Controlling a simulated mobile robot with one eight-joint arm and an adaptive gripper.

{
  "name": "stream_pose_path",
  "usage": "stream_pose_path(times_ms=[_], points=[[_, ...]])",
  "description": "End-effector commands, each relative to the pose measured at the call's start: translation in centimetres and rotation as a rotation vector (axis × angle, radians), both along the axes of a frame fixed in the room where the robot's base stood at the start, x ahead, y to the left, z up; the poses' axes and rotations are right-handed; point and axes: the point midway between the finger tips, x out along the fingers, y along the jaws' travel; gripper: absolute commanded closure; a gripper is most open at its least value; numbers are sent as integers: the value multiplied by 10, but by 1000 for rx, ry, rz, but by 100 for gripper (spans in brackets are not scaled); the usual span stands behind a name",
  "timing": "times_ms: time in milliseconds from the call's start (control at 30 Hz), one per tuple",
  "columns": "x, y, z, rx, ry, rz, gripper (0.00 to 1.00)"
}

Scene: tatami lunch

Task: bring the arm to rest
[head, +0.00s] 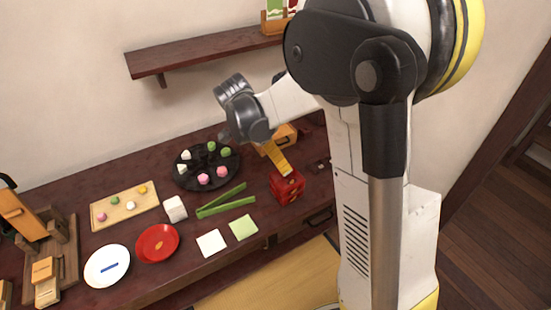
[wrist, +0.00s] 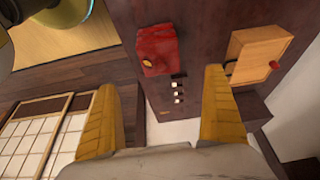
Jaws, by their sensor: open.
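My gripper (wrist: 160,108) is open in the wrist view, with its two yellow fingers well apart and nothing between them. In the head view, one yellow finger of it (head: 275,158) shows above the right part of the table, just behind the red box (head: 287,187); the other is hard to make out. The red box also shows ahead of the fingers in the wrist view (wrist: 158,48). My arm comes from the right and hides part of the table and wall.
A small wooden box (wrist: 252,58) with a red knob stands near the right finger. A black round tray (head: 187,182) with sweets, green tongs (head: 225,203), a red plate (head: 157,244) and a white plate (head: 92,275) are on the dark table. A wall shelf (head: 200,53) is above.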

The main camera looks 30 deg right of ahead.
Motion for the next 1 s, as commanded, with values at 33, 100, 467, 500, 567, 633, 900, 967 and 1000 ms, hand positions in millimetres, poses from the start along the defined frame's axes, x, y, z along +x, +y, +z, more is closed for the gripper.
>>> stream_pose_path(times_ms=[33,100,467,500,567,633,900,967,1000], points=[[0,0,0,0,0,0,0],[0,0,0,0,0,0,0],[-14,9,21,26,-1,134,0],[-20,13,30,37,-3,198,0],[-32,21,45,52,-8,313,0],[-49,32,61,65,-18,463,0],[-117,73,100,24,-90,1026,0],[-132,81,103,-5,-110,1140,0],[-141,86,104,-26,-123,1208,0]])
